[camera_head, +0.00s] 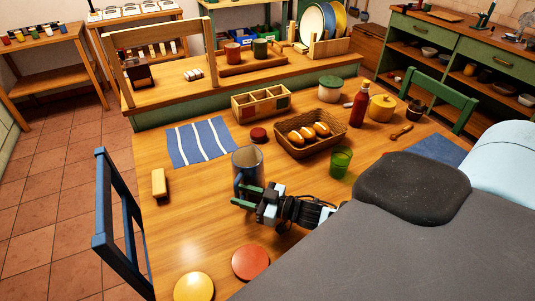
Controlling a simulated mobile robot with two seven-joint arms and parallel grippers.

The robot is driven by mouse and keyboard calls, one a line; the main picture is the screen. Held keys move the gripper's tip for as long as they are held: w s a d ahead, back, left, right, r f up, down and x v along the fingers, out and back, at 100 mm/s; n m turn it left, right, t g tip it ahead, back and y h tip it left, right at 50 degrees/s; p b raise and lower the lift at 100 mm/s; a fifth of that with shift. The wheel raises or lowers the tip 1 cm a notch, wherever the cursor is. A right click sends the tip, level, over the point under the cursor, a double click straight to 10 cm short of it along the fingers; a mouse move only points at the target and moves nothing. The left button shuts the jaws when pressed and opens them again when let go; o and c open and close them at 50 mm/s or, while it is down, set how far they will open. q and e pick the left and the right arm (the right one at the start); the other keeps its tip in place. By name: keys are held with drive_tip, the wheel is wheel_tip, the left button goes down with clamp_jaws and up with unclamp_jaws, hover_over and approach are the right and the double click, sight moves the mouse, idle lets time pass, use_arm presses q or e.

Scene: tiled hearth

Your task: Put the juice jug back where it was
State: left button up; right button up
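A tall grey and blue jug (248,161) stands upright on the wooden dining table, left of the bread basket. Its lower part is partly hidden behind my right gripper. My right gripper (242,195) has green fingers pointing left, spread apart, just in front of the jug's lower part. I see nothing clearly held between them. I cannot tell whether the nearer side of the jug touches a finger. My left gripper is not in view.
Yellow (194,286) and red (250,262) discs lie at the front. The table's left middle is mostly clear.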

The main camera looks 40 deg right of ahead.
drive_tip(key=v, duration=1)
drive_tip(key=shift+b, duration=0.35)
drive_tip(key=shift+f, duration=0.15)
